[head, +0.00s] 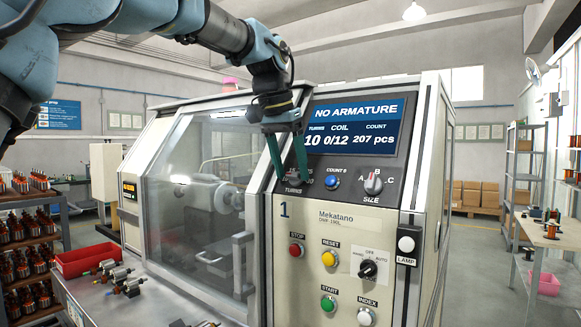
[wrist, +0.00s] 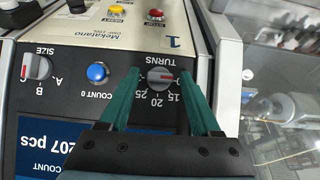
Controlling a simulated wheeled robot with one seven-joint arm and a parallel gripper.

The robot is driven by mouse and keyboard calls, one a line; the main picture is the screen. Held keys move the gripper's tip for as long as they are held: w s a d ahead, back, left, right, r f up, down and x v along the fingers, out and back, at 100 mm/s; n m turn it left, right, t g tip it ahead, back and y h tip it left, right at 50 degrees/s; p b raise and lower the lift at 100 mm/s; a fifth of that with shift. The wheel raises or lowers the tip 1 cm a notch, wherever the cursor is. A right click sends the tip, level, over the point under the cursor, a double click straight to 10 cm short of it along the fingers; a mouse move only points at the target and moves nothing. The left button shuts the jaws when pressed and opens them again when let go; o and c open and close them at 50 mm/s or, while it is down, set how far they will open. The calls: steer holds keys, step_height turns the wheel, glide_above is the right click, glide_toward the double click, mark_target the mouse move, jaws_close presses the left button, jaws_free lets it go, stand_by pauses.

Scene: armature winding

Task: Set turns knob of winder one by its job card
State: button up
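The turns knob (wrist: 159,79) is a grey dial with a red mark, on winder one's dark panel. The wrist view shows it upside down, with 15, 20 and 25 readable around it and the red mark toward the right of the picture. My gripper (wrist: 159,72) is open, its two green fingers on either side of the knob with gaps visible. In the head view my gripper (head: 291,182) hangs in front of the panel and mostly hides the knob. Winder one's display (head: 352,126) reads NO ARMATURE, turns 10, coil 0/12, count 207 pcs. I see no readable job card.
Beside the knob are the blue count button (head: 333,182) and the size knob (head: 374,184). Below are the stop (head: 297,249), reset (head: 330,259) and start (head: 328,304) buttons and mode switch (head: 368,269). A glass guard (head: 200,200) stands left. The right aisle is open.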

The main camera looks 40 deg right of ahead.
steer(key=shift+o, duration=0.4)
steer(key=shift+r, duration=0.15)
steer(key=b+v, duration=0.1)
steer(key=v, duration=0.9)
steer(key=shift+r, duration=0.25)
steer(key=shift+a, duration=0.15)
